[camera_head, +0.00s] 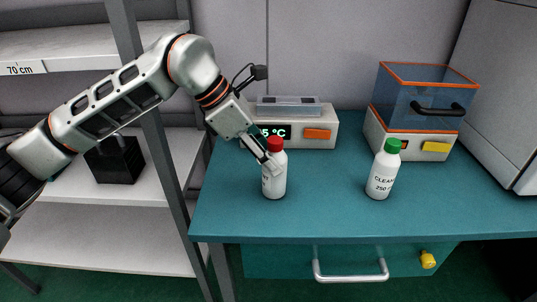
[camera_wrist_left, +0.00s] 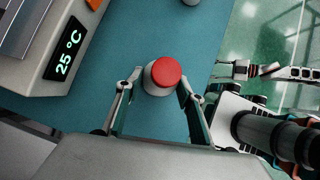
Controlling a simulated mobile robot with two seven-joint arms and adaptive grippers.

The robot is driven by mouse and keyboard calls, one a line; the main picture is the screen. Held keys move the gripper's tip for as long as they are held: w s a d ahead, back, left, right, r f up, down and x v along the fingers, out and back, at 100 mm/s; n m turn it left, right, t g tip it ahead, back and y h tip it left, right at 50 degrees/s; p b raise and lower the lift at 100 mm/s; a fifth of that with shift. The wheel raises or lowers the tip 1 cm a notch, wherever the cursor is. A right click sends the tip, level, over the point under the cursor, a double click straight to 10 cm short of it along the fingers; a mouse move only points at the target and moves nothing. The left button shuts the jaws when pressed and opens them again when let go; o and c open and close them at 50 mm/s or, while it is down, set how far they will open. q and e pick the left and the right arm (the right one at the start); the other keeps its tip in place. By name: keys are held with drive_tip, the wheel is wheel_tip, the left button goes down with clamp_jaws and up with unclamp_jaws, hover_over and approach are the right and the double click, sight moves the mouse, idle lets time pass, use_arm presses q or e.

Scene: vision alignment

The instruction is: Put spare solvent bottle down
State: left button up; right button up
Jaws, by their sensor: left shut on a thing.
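A white bottle with a red cap (camera_head: 274,186) is upright at the left part of the teal bench (camera_head: 330,210). Its base appears to be at the bench top; I cannot tell if it bears fully on it. My left gripper (camera_head: 270,167) is shut on this bottle, reaching down from the upper left. In the left wrist view the red cap (camera_wrist_left: 166,72) shows between the two fingers (camera_wrist_left: 160,92). The bottle's label is mostly hidden by the gripper. A light-coloured linkage at the right of the left wrist view may be my right gripper; its jaw state is unclear.
A white bottle with a green cap (camera_head: 382,176) stands to the right. Behind are a device with a temperature display (camera_head: 318,133) and a blue-lidded device (camera_head: 420,103). A shelf rack (camera_head: 100,205) stands left. Bench between the bottles is clear.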

use_arm(q)
drive_tip(key=o, duration=1.3)
drive_tip(key=shift+f, duration=0.1)
drive_tip(key=p+v, duration=0.1)
drive_tip(key=v, duration=1.1)
drive_tip(key=shift+a, duration=0.1)
